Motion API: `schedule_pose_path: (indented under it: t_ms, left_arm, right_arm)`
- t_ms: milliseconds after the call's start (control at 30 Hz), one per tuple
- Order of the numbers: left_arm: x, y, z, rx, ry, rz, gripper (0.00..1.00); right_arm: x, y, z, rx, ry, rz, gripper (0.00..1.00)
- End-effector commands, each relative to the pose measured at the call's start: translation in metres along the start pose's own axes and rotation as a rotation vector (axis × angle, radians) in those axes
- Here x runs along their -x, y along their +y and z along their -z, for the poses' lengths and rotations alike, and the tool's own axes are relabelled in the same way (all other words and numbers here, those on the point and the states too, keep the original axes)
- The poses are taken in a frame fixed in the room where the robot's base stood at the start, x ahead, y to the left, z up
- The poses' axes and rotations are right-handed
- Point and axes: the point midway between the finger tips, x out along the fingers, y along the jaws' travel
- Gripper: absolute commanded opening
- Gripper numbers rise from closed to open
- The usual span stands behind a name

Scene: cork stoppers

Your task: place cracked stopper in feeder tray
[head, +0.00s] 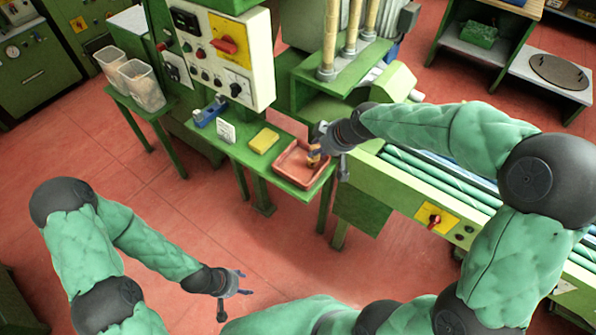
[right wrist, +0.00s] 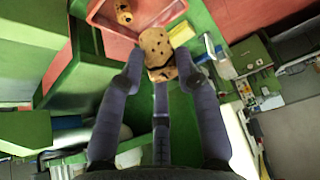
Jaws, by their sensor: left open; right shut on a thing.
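The feeder tray (head: 286,167) is a shallow red tray on a green bench. My right gripper (head: 318,154) is shut on a cork stopper (head: 314,160) above the tray's right part. In the right wrist view the held stopper (right wrist: 154,44) is speckled tan with a dark gap across it, between the fingertips (right wrist: 160,74). The red tray (right wrist: 165,17) lies beyond it, with another cork (right wrist: 123,14) inside. Whether the held stopper touches the tray is unclear. My left gripper (head: 238,284) is open and empty, low over the floor.
A yellow sponge-like block (head: 264,141), a small white card (head: 226,132) and a blue tool (head: 209,112) stand left of the tray on the bench. Two clear bins (head: 142,86) are farther left. A roller machine (head: 425,180) stands right. The floor in front is open.

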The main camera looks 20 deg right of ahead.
Motion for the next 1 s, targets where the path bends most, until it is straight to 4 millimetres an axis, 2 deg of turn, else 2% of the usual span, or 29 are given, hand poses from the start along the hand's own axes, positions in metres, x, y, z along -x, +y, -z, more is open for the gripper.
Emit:
schedule_pose_path:
  t_ms: [33, 200, 467, 567, 933, 1000]
  left_arm:
    - [-0.009, -0.003, 0.0, -0.001, -0.001, 0.0, 0.54]
    - [-0.026, -0.009, 0.001, -0.001, -0.001, 0.0, 0.54]
    - [-0.04, -0.014, 0.001, 0.0, 0.0, 0.0, 0.54]
    - [-0.042, -0.015, 0.002, 0.0, 0.0, 0.0, 0.54]
    - [-0.056, -0.02, 0.002, 0.0, 0.0, 0.0, 0.54]
    - [-0.06, -0.021, 0.002, 0.0, 0.0, 0.0, 0.54]
  right_arm:
    - [-0.005, 0.003, -0.01, 0.02, -0.001, 0.015, 0.22]
    - [-0.011, 0.004, -0.028, 0.132, -0.004, 0.086, 0.22]
    - [-0.015, 0.004, -0.036, 0.252, -0.009, 0.16, 0.22]
    - [-0.025, 0.004, -0.029, 0.261, -0.01, 0.166, 0.21]
    - [-0.093, 0.009, 0.015, 0.261, -0.011, 0.166, 0.21]
    - [-0.109, 0.01, 0.018, 0.259, -0.013, 0.166, 0.21]
